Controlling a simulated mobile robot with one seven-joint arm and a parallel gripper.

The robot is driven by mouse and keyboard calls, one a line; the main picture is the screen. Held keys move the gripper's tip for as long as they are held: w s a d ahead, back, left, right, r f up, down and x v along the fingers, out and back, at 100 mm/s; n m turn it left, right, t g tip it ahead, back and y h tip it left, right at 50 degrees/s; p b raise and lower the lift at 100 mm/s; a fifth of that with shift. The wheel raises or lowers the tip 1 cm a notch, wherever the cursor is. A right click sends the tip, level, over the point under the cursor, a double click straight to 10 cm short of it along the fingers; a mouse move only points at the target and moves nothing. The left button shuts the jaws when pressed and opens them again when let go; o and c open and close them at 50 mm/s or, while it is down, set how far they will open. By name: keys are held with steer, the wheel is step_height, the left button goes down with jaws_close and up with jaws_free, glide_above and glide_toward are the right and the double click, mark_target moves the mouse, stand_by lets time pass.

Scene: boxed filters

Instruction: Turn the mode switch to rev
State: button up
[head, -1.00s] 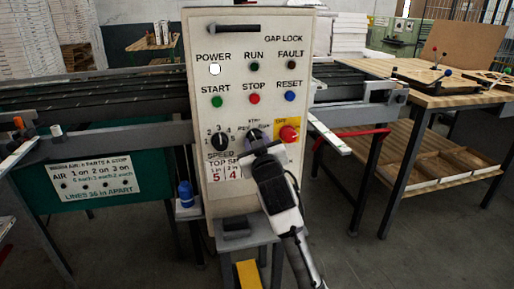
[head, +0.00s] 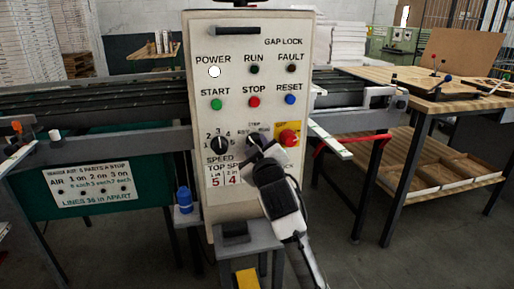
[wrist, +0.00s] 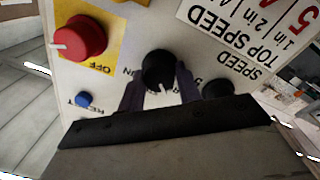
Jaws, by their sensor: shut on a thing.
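The mode switch is a black round knob (wrist: 158,68) on the cream control panel (head: 297,60), right of the speed knob (head: 219,144). In the head view it is mostly hidden behind my gripper (head: 258,143). In the wrist view, which shows the panel roughly upside down, my gripper's dark fingers lie on either side of the knob, shut on it. The knob's short white mark shows near its lower edge, between the fingers. Its position labels are partly covered and too small to read surely.
A red knob (wrist: 80,38) on a yellow plate sits close to the mode switch. A blue reset button (head: 290,99) is above. A blue bottle (head: 184,200) stands left of the panel. A wooden workbench (head: 450,100) is at the right.

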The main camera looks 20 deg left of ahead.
steer(key=o, duration=1)
steer(key=shift+s, duration=0.1)
steer(key=b+v, duration=0.2)
steer(key=v, duration=1.1)
steer(key=shift+s, duration=0.3)
steer(key=shift+d, duration=0.1)
